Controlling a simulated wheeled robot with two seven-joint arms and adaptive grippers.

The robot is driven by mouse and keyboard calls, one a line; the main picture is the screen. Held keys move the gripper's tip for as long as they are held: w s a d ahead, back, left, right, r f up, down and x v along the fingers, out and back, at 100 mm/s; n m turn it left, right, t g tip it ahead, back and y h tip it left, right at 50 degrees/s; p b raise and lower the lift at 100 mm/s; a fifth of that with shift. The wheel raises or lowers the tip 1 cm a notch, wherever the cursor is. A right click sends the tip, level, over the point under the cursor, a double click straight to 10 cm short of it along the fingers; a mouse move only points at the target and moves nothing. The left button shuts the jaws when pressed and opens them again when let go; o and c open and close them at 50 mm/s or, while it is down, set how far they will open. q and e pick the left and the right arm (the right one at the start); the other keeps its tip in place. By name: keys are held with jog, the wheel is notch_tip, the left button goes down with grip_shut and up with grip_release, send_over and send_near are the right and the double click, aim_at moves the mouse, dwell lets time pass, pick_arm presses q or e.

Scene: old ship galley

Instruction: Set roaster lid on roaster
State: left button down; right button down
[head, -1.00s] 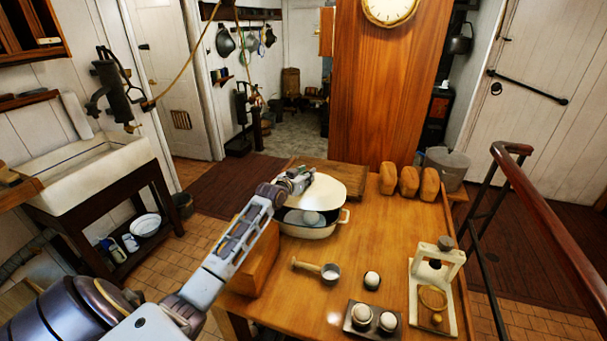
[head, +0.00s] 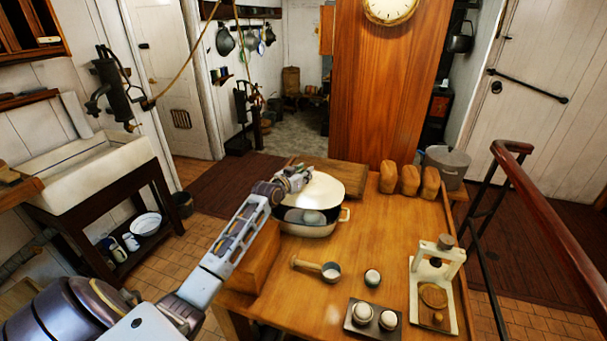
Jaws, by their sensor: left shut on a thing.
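The cream roaster lid (head: 333,187) is in my left gripper (head: 296,178), which is shut on it near its left side. The cream roaster (head: 306,230) stands on the wooden table, with a side handle showing at its right. The lid is over the roaster, tilted or raised at the front, so a dark gap shows between them. Through the gap I see a pale rounded thing (head: 313,217) inside the roaster. Whether the lid touches the back rim is hidden. My right gripper is not in view.
On the table (head: 385,245) are a wooden board (head: 328,168) behind the roaster, loaves (head: 409,181) at back right, a small ladle (head: 330,270), egg-like things in a holder (head: 374,318) and a white stand (head: 436,290).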

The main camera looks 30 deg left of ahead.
pick_arm(q)
jog(key=shift+f+b, duration=0.8)
jog(key=shift+f, duration=0.45)
jog(key=shift+f+b, duration=1.1)
jog(key=shift+f, duration=0.1)
jog(key=shift+f+b, duration=0.4)
jog(key=shift+f, duration=0.25)
jog(key=shift+f+b, duration=0.3)
jog(key=shift+f, duration=0.2)
jog(key=shift+f, duration=0.35)
jog(key=shift+f, duration=0.2)
